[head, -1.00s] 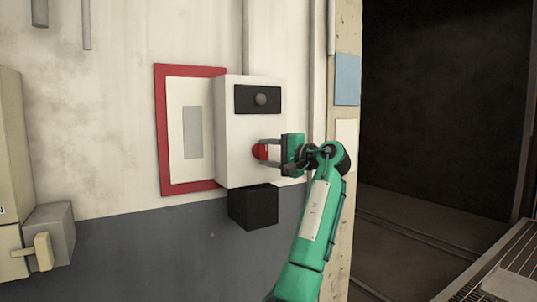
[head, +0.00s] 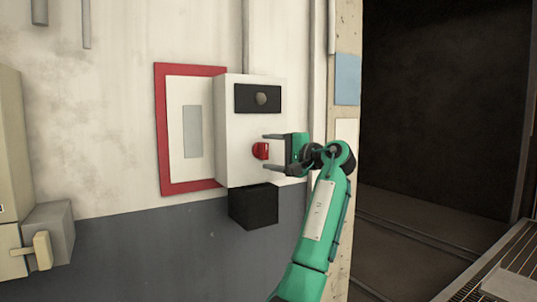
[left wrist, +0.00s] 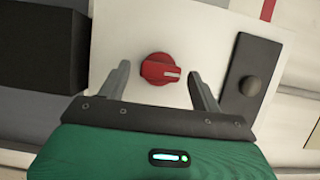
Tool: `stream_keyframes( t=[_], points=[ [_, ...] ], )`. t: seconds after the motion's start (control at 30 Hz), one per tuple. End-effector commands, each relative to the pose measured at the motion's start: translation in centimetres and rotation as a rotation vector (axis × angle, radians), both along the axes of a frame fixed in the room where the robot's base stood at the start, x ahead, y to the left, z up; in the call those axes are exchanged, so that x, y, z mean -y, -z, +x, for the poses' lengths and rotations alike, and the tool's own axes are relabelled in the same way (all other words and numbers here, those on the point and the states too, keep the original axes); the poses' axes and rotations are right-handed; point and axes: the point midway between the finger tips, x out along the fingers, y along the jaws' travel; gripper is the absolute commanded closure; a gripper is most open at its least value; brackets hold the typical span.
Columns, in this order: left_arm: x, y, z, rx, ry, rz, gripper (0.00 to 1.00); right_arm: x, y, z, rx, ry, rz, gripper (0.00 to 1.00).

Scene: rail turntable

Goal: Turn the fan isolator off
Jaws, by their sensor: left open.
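The fan isolator is a white box (head: 225,150) on the wall, with a small red rotary knob (head: 261,151) low on its front. A black plate with a grey round button (head: 261,99) sits above the knob. My left gripper (head: 270,152) is open in front of the box, to the right of the knob and apart from it. In the left wrist view the red knob (left wrist: 160,69) lies between the two spread fingers, and its pale mark points to the right, toward the black plate (left wrist: 249,80). My right gripper is not in view.
A red-framed white panel (head: 160,130) is left of the box. A black block (head: 254,207) is under it. A grey box with a cream lever (head: 42,250) is at lower left. A dark opening (head: 440,100) and a metal grating (head: 505,270) lie to the right.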

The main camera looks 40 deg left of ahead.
Motion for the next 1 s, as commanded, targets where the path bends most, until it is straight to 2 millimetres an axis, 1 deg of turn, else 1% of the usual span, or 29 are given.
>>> stream_keyframes(
  t=[0.03, 0.17, 0.3, 0.4, 0.5, 0.6, 0.7, 0.9, 1.0],
  points=[
    [1.0, 0.3, 0.2, 0.000, 0.003, -0.001, 0.35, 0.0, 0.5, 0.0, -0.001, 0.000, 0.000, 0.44],
    [3.9, 0.3, 0.5, 0.000, 0.004, -0.001, 0.35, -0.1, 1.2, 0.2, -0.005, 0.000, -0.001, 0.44],
    [7.2, 0.3, 0.9, 0.000, 0.004, -0.001, 0.35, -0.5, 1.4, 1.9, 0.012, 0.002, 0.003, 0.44],
    [9.2, 0.2, 1.1, 0.000, 0.003, 0.000, 0.35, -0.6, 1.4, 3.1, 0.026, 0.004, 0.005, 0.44],
    [10.7, 0.1, 1.3, 0.000, 0.003, -0.001, 0.35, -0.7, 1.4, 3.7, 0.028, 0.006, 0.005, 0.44],
    [11.8, 0.1, 1.4, 0.000, 0.002, -0.001, 0.35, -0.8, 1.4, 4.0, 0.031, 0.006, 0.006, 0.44],
    [12.3, 0.0, 1.4, 0.000, 0.001, 0.001, 0.35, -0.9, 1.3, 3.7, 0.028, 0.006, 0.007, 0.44],
    [12.5, -0.1, 1.4, 0.001, 0.001, 0.000, 0.35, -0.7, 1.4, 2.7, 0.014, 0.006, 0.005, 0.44],
    [12.5, -0.1, 1.4, 0.001, 0.001, 0.000, 0.35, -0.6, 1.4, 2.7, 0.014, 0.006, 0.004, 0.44]
  ],
)
